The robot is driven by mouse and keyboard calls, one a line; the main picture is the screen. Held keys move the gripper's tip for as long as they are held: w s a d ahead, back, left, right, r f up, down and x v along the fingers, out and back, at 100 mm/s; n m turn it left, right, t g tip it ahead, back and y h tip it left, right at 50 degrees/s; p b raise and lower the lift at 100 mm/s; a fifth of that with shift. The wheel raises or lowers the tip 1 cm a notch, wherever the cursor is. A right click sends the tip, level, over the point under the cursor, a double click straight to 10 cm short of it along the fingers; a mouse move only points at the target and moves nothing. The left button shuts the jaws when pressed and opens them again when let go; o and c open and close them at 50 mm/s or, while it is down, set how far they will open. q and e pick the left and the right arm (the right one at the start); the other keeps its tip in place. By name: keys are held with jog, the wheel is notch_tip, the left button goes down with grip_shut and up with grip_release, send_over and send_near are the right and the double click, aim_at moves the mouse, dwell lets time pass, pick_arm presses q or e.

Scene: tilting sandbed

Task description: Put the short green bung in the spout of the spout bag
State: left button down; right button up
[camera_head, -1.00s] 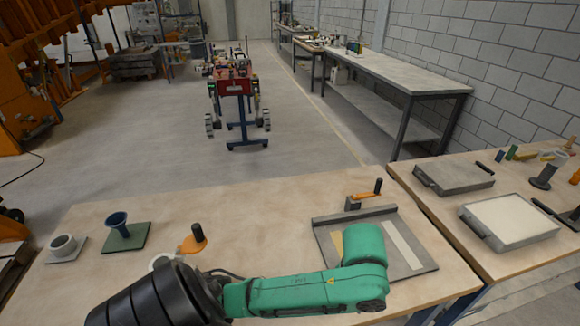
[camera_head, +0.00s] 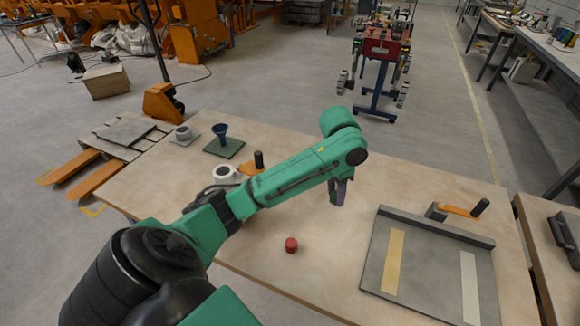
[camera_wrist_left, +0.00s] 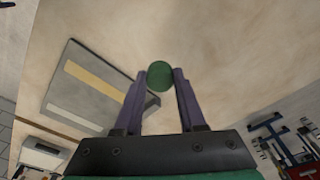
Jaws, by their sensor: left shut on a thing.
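The green bung (camera_wrist_left: 160,75) shows as a round green end between the purple fingertips in the left wrist view. My left gripper (camera_wrist_left: 161,82) is shut on it. In the head view my left gripper (camera_head: 340,192) points down above the middle of the wooden table, left of the grey tilting tray. A small sliver of green shows at its fingers there. I cannot make out the spout bag for certain in either view. My right gripper is not in view.
A red bung (camera_head: 291,244) stands near the table's front edge. A grey tray (camera_head: 430,262) with yellow and white strips lies right. A blue funnel (camera_head: 221,132), a grey cup (camera_head: 184,133) and a white ring (camera_head: 226,173) beside an orange-based black handle (camera_head: 258,160) are at the left.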

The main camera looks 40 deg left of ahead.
aim_at(326, 207)
pick_arm(q)
jog(key=w+a+r+m+b, duration=0.2)
jog(key=w+a+r+m, duration=0.1)
jog(key=w+a+r, duration=0.3)
jog(key=f, duration=0.6)
jog(key=f+p, duration=0.1)
jog(key=f, duration=0.5)
jog(key=f+p, duration=0.1)
jog(key=f, duration=0.6)
jog(key=shift+s+d, duration=0.15)
jog(key=shift+s, duration=0.1)
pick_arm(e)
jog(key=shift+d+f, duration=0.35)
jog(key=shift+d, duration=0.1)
pick_arm(q)
jog(key=c, duration=0.5)
grip_release()
